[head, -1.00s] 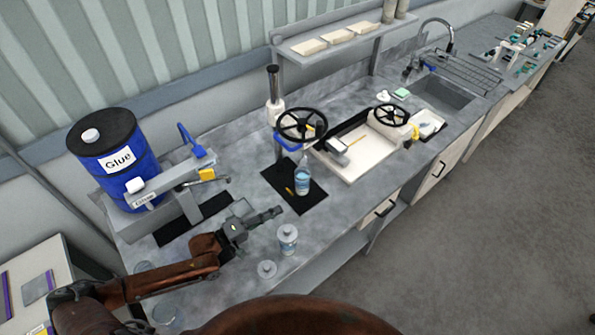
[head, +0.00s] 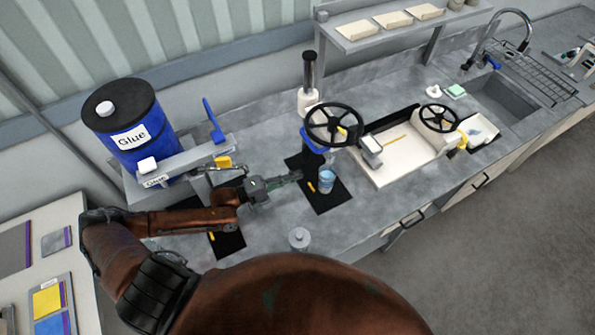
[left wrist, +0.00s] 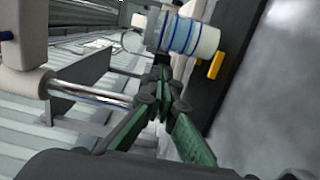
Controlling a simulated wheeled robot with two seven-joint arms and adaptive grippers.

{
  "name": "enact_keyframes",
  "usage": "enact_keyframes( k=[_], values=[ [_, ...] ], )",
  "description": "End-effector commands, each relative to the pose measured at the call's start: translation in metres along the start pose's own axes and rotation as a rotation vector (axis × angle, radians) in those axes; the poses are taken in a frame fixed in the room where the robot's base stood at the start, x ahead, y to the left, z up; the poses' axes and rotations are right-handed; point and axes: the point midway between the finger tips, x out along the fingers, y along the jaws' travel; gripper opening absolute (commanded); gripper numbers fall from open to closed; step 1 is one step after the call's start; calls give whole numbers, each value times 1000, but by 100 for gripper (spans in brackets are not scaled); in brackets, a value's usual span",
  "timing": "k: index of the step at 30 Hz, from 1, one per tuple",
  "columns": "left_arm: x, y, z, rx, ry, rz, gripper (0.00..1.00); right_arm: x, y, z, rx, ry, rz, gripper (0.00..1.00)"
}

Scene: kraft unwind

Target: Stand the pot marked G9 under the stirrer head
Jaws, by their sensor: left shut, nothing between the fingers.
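A small clear pot with a blue band (head: 326,182) stands on the black mat (head: 333,201) at the foot of the stirrer. I cannot read its mark. The stirrer has a black handwheel (head: 334,124) and a blue part (head: 312,141) just behind and above the pot. The pot also shows in the left wrist view (left wrist: 186,36), just beyond the fingertips. My left gripper (head: 297,176) is shut and empty, close to the pot's left side; I cannot tell if it touches. Another pale pot (head: 299,238) stands near the front edge. My right gripper is not seen.
A blue glue drum (head: 128,125) and a dispenser arm with a yellow part (head: 223,162) stand to the left. A white tray station (head: 398,160) with a second handwheel (head: 440,118) is to the right. Bare bench lies in front of the mat.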

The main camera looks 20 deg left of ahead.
Motion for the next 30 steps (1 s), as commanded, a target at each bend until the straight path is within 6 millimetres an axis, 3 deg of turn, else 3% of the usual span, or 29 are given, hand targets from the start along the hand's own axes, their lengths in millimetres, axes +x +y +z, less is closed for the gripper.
enact_keyframes(
  k=[6, 12, 26, 30],
  values=[
    [47, 4, 2, 1, -9, 5, 0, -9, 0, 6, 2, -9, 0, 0],
    [71, 2, 2, 2, -7, 3, 0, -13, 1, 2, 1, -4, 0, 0],
    [78, 1, 1, 2, -4, 1, 0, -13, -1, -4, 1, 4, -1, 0],
    [74, 2, 10, -1, -4, 0, 0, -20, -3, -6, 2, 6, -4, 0]
  ],
)
